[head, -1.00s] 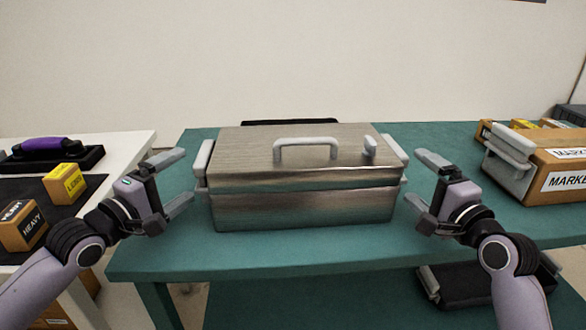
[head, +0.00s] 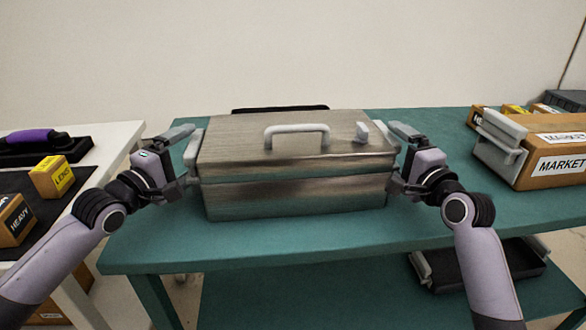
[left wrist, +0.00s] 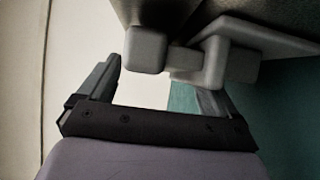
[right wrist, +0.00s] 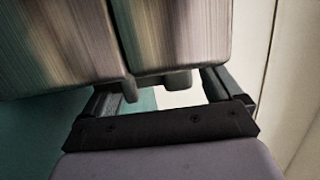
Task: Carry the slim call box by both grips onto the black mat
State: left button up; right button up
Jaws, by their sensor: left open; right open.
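A brushed-metal box (head: 295,198), which I take as the call box, stands on the teal table with a pale handle on its lid. Its left grip (head: 193,152) is pale grey; it also shows in the left wrist view (left wrist: 145,50), just ahead of the open jaws. My left gripper (head: 182,160) is open beside that grip. My right gripper (head: 400,158) is open close to the box's right end and hides most of the right grip. The right wrist view shows the box end (right wrist: 165,35) at its open jaws. A thin black edge (head: 280,109) shows behind the box, possibly the mat.
The teal table (head: 150,240) has bare room in front of the box. Right of it stands a MARKET box (head: 560,165) with a grey grip. A white table at left bears small boxes on a dark surface (head: 78,195). A black tray (head: 490,265) sits on the lower shelf.

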pick_arm(q)
jog(key=shift+x, duration=0.9)
pick_arm(e)
jog(key=shift+x, duration=0.9)
pick_arm(q)
grip_shut()
pick_arm(e)
grip_shut()
pick_arm(q)
jog(key=shift+r, duration=0.2)
pick_arm(e)
jog(key=shift+r, duration=0.25)
